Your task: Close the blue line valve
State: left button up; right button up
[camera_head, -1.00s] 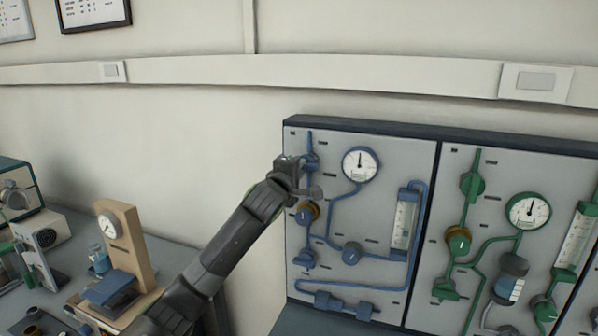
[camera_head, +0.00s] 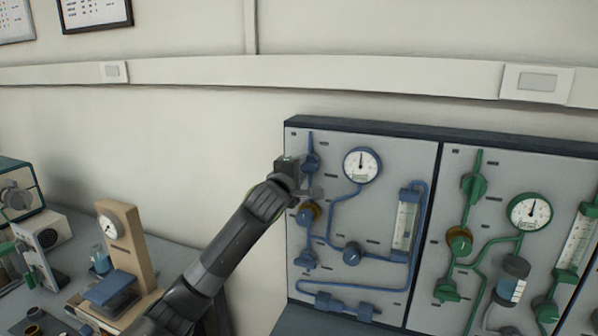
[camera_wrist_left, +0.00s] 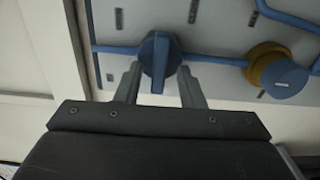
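The blue line panel (camera_head: 390,155) stands against the wall, with blue pipes on a grey face. Its upper left blue valve (camera_head: 312,163) is partly hidden by my left gripper (camera_head: 310,177) in the head view. In the left wrist view this valve (camera_wrist_left: 157,62) has a bar handle lying along the gripper's direction, across the blue pipe. The fingers of my left gripper (camera_wrist_left: 160,85) are apart, one on each side of the handle, with visible gaps. A blue knob with a yellow-brown collar (camera_wrist_left: 284,76) sits to the right of it there. My right gripper is not in view.
A green line panel (camera_head: 490,165) stands directly right of the blue one. A bench (camera_head: 180,255) at left holds a wooden stand with a dial (camera_head: 125,240) and other equipment.

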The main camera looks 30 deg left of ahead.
pick_arm(q)
jog(key=b+v, duration=0.4)
jog(key=v, duration=1.3)
jog(key=shift+s+d, duration=0.15)
dwell(0.3)
